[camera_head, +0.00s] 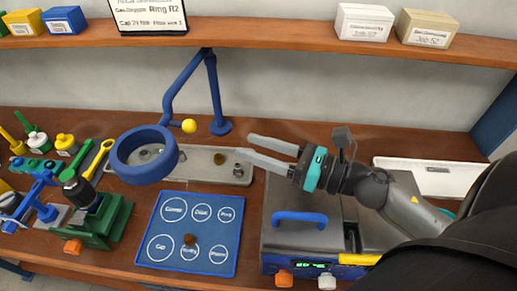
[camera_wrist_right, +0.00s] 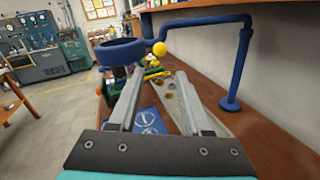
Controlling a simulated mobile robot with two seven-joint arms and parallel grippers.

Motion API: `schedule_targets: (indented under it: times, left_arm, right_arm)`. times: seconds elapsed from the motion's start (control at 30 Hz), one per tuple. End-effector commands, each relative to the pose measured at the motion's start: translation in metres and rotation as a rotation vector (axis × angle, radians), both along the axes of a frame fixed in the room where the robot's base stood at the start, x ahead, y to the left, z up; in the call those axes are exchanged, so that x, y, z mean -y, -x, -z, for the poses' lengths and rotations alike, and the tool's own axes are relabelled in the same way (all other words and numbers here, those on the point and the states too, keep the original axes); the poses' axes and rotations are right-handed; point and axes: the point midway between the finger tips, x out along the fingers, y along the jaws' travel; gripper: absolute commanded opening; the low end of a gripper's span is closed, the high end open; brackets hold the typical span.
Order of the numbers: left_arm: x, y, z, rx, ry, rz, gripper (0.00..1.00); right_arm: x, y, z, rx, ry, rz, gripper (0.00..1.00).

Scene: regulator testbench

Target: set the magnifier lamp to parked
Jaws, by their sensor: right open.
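The magnifier lamp (camera_head: 217,90) is blue, with a post on a round base, a bent arm and a thick ring head (camera_head: 145,155). A yellow ball knob (camera_head: 189,126) sits beside the ring. The ring hangs over the left end of a grey tray. My right gripper (camera_head: 244,146) is open and empty, its fingers pointing left toward the lamp, apart from the knob and to its right. In the right wrist view the lamp ring (camera_wrist_right: 120,51) and knob (camera_wrist_right: 159,49) show ahead of the fingers, and the post stands to the right. My left gripper is not in view.
A grey tray (camera_head: 200,177) with small parts lies below the lamp. A blue labelled mat (camera_head: 174,263) is in front. A grey testbench box (camera_head: 300,240) with a blue handle lies under my right arm. A green vise (camera_head: 100,225) stands left. A shelf (camera_head: 260,33) runs above.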

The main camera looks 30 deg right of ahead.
Motion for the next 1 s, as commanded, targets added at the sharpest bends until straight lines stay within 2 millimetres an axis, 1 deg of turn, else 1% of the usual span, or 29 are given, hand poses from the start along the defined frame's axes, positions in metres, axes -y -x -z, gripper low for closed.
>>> schedule_targets:
  times: [0.33,0.47,0.57,0.67,0.77,0.9,1.0]
  left_arm:
    - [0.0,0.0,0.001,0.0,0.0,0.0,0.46]
    - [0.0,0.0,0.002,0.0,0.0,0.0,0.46]
    - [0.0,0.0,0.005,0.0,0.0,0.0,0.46]
    - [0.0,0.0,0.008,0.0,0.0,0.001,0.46]
    - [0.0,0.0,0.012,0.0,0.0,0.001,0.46]
    - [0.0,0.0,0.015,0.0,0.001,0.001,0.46]
    - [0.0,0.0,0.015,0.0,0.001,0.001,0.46]
  right_arm:
    - [0.001,0.002,0.0,0.0,0.0,0.0,0.49]
    - [0.004,0.0,0.0,0.002,0.014,-0.023,0.34]
    - [0.011,-0.007,0.001,0.008,0.059,-0.094,0.23]
    - [0.026,-0.016,-0.002,0.013,0.125,-0.195,0.12]
    - [0.044,-0.024,-0.011,0.015,0.186,-0.286,0.0]
    - [0.063,-0.03,-0.027,0.016,0.25,-0.372,0.0]
    - [0.07,-0.031,-0.034,0.016,0.269,-0.402,0.0]
